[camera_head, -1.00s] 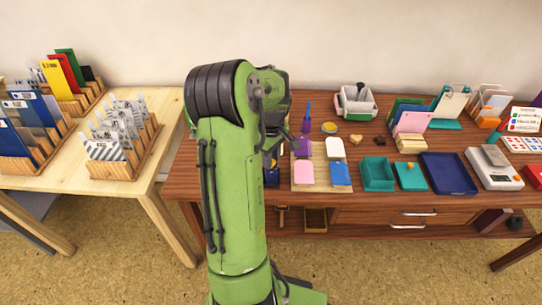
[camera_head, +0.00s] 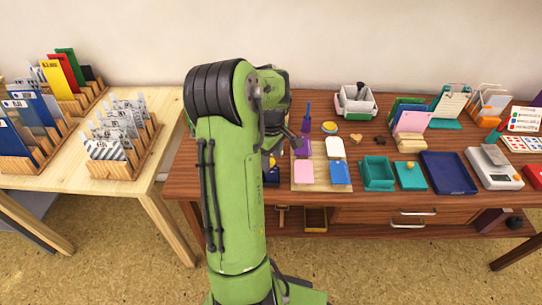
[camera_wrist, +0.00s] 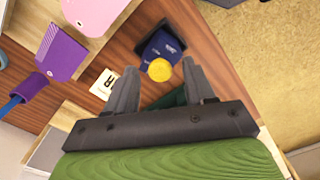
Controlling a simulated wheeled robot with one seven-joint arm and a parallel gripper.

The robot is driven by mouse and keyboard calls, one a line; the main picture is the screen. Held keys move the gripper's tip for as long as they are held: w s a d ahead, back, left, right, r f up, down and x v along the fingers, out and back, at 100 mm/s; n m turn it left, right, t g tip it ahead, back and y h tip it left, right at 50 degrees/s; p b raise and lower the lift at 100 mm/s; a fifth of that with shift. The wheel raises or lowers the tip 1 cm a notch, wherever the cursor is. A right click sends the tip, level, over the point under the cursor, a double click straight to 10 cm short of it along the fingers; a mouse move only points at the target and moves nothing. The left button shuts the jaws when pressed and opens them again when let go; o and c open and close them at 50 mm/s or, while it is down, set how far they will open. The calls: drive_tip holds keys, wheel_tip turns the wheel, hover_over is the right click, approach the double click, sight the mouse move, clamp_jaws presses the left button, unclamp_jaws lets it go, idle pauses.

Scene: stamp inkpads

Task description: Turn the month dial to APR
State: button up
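A dark blue block (camera_wrist: 163,46) with small pale print stands on the brown table in the wrist view. A round yellow knob (camera_wrist: 159,70) shows on its near side. A pale card or plate (camera_wrist: 104,84) with a dark letter like R lies to the left; its full text is not readable. My gripper (camera_wrist: 160,80) is open, its two grey fingers apart, with the yellow knob showing between and beyond the tips. No contact is visible. In the head view, the dark blue block (camera_head: 271,176) is mostly hidden behind my arm.
In the head view, a teal box (camera_head: 377,174) and a navy tray (camera_head: 449,173) stand farther right. The table edge is close to the block.

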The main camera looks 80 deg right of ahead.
wheel_tip(320, 180, up, 16)
drive_tip(key=p, duration=0.5)
drive_tip(key=shift+p, duration=0.35)
drive_tip(key=shift+f, duration=0.1)
